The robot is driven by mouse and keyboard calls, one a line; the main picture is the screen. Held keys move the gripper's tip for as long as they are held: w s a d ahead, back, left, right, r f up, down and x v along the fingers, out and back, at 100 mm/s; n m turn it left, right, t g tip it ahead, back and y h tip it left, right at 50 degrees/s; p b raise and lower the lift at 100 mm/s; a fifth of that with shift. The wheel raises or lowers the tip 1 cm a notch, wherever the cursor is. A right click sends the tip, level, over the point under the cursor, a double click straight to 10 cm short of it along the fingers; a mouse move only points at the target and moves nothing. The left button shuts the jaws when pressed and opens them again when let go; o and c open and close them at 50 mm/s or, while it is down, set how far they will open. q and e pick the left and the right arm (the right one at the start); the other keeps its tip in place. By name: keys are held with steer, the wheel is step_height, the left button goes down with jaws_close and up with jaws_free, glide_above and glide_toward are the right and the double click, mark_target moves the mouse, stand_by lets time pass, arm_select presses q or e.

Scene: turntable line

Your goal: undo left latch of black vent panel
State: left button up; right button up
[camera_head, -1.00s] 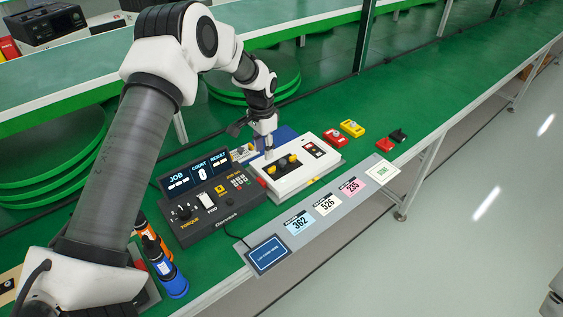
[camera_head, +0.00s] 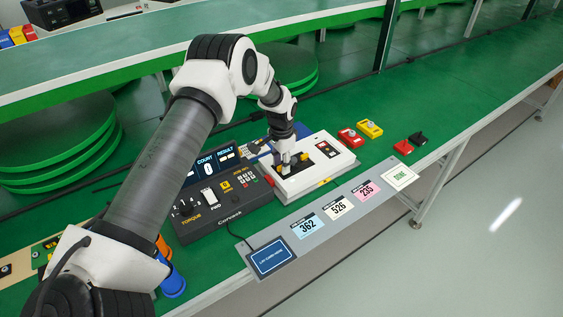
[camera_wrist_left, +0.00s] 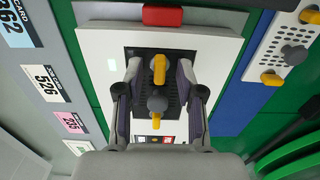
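The black vent panel (camera_wrist_left: 172,84) is set in the top of a white unit (camera_wrist_left: 101,48), which also shows in the head view (camera_head: 324,171). It carries two yellow latches and a grey knob (camera_wrist_left: 157,104) between them. The left latch (camera_wrist_left: 159,68) is at the top in the wrist view, lengthwise to the picture. The right latch (camera_wrist_left: 156,121) is partly hidden behind the knob. My left gripper (camera_wrist_left: 159,76) is open, one finger on each side of the left latch, with gaps visible. In the head view my left gripper (camera_head: 286,166) is over the panel's left part. My right gripper is not in view.
A dark torque controller (camera_head: 215,205) stands left of the unit. Red (camera_head: 350,138) and yellow (camera_head: 370,129) blocks lie beyond it to the right. A grey card strip (camera_head: 322,212) runs along the front edge. A white perforated plate (camera_wrist_left: 290,45) lies beside a blue surface.

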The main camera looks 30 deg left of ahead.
arm_select(q)
jaws_close()
steer(key=shift+n, duration=0.3)
steer(key=n, duration=0.4)
steer(key=shift+p, duration=0.4)
steer(key=n, duration=0.4)
steer(key=shift+n+p, duration=0.3)
steer(key=shift+p, duration=0.1)
steer(key=n+p, duration=0.1)
steer(key=n, duration=0.3)
steer(key=shift+n, duration=0.3)
steer(key=shift+n+p, duration=0.3)
steer(key=shift+n, duration=1.5)
